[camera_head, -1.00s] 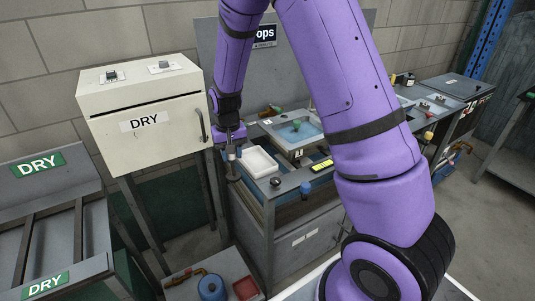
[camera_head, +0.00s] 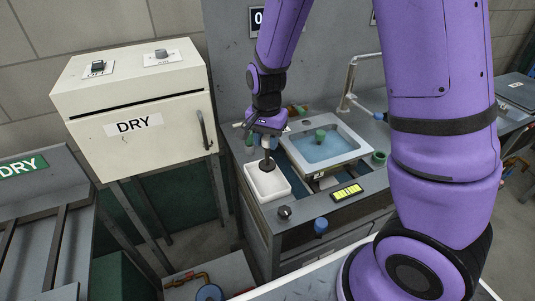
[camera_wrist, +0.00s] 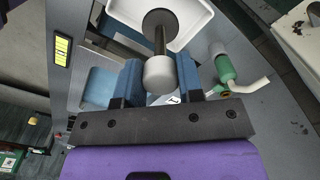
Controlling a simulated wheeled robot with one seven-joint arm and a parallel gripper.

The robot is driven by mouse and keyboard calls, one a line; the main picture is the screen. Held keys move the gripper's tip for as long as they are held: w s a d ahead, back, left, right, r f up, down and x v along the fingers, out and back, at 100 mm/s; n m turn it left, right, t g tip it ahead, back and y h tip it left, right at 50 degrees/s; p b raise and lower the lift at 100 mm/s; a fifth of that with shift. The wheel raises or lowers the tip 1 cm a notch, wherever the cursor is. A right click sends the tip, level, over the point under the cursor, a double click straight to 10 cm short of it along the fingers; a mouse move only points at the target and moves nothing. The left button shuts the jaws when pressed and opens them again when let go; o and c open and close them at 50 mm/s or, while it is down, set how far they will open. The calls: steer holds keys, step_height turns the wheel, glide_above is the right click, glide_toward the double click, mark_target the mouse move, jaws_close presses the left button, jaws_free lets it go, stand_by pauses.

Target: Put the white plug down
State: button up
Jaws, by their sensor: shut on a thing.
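My gripper (camera_head: 268,141) points down above the white tray (camera_head: 285,193) at the left end of the sink counter. It is shut on the white plug (camera_wrist: 160,75), whose pale round head sits between the blue finger pads in the wrist view. A dark stem runs from the head to a dark round disc. In the head view the plug's dark disc (camera_head: 268,165) hangs over the tray opening. I cannot tell whether it touches the tray floor. The tray's rim also shows in the wrist view (camera_wrist: 201,18).
The sink (camera_head: 325,149) with blue water and a green object (camera_head: 320,135) is right of the tray. A yellow display (camera_head: 346,192), black knob (camera_head: 284,212) and blue knob (camera_head: 320,226) line the front. The DRY cabinet (camera_head: 140,125) stands left. A green-and-white part (camera_wrist: 223,67) is near the fingers.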

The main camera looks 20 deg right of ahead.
steer(key=shift+f, duration=2.3)
steer(key=shift+f, duration=0.15)
steer(key=o, duration=0.9)
step_height(320, 180, up, 13)
steer(key=shift+f, duration=0.15)
step_height(320, 180, up, 7)
steer(key=n+t, duration=0.1)
steer(key=n, duration=0.1)
glide_above(266, 165)
steer(key=s+d, duration=0.3)
steer(key=s, duration=0.1)
steer(key=s+d+r+n+t, duration=0.1)
steer(key=s+r+n, duration=0.1)
steer(key=s+r, duration=0.2)
steer(key=s+d+r+n+t, duration=0.1)
steer(key=s+r+n, duration=0.1)
steer(key=s, duration=0.6)
steer(key=s+d+r+n+t, duration=0.2)
steer(key=s+r+n, duration=0.1)
steer(key=s+r, duration=0.2)
steer(key=shift+s+r, duration=0.35)
steer(key=shift+s, duration=0.1)
